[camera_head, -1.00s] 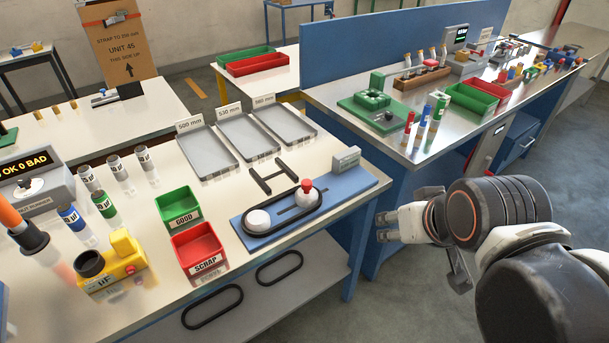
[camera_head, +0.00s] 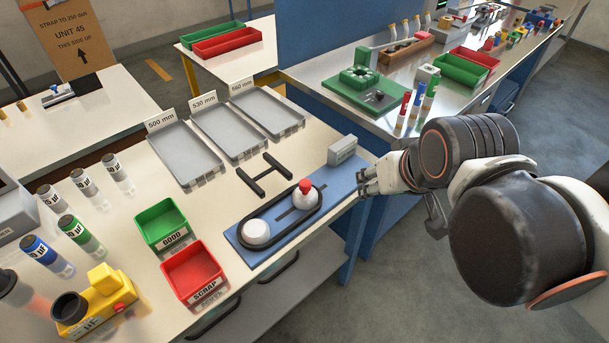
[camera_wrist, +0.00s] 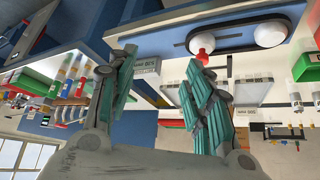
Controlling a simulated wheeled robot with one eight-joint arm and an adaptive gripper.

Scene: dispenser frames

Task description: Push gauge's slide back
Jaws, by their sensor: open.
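The gauge (camera_head: 262,245) is a blue board on the near bench. It carries a white dome (camera_head: 256,232) at left and a slide (camera_head: 304,198), a white dome with a red top, in a slot at right. A black belt (camera_head: 281,235) loops around both domes. A grey block (camera_head: 342,150) stands at the board's right end. My gripper (camera_head: 366,182) is open and empty beside that right end, apart from the slide. In the wrist view my fingers (camera_wrist: 160,68) are spread, with the red-topped slide (camera_wrist: 203,52) beyond them; this view is upside down.
A black H-shaped piece (camera_head: 264,174) lies behind the gauge. A green GOOD bin (camera_head: 162,222) and a red SCRAP bin (camera_head: 193,272) stand to its left. Grey trays (camera_head: 187,155) are behind. A second bench (camera_head: 395,137) stands close behind my arm.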

